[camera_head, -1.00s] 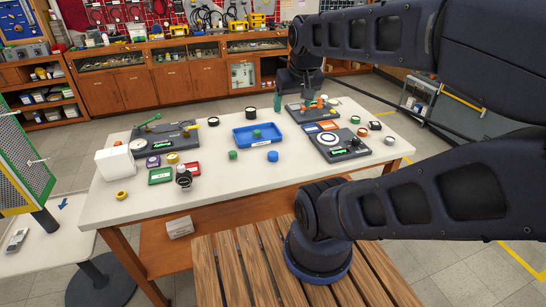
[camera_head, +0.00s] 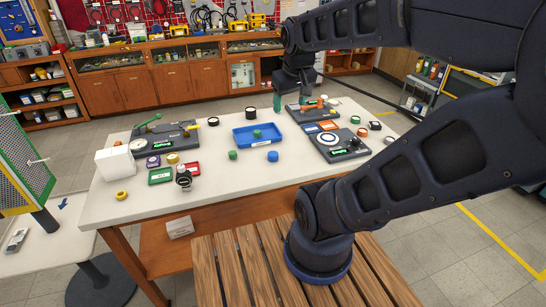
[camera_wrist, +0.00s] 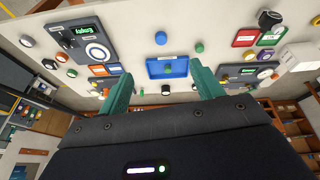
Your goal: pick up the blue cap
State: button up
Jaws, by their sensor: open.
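The blue cap (camera_head: 272,156) stands on the white table just in front of the blue tray. It also shows in the wrist view (camera_wrist: 160,38), near the top middle and apart from the tray. My gripper (camera_head: 290,102) is over the far side of the table, behind the tray and well away from the cap. Its two green fingers (camera_wrist: 161,84) are spread wide apart in the wrist view, with nothing between them.
A green cap (camera_head: 233,155) stands left of the blue cap. Device panels stand left (camera_head: 180,138) and right (camera_head: 336,153) on the white table (camera_head: 225,185). The front middle of the table is clear.

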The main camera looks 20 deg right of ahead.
jog(key=w+f+n+g+h, duration=0.1)
jog(key=w+f+n+g, duration=0.1)
jog(key=w+f+n, duration=0.8)
jog(key=n+g, duration=0.2)
jog(key=n, duration=0.2)
send_near(273, 153)
jog(key=shift+s+d+f, duration=0.1)
jog(key=shift+d+f, duration=0.1)
jog(key=shift+f, duration=2.2)
jog(key=shift+s+d+f, duration=0.1)
jog(key=shift+d+f, duration=0.05)
jog(key=shift+f, duration=2.25)
jog(key=shift+w, duration=0.1)
jog(key=c, duration=1)
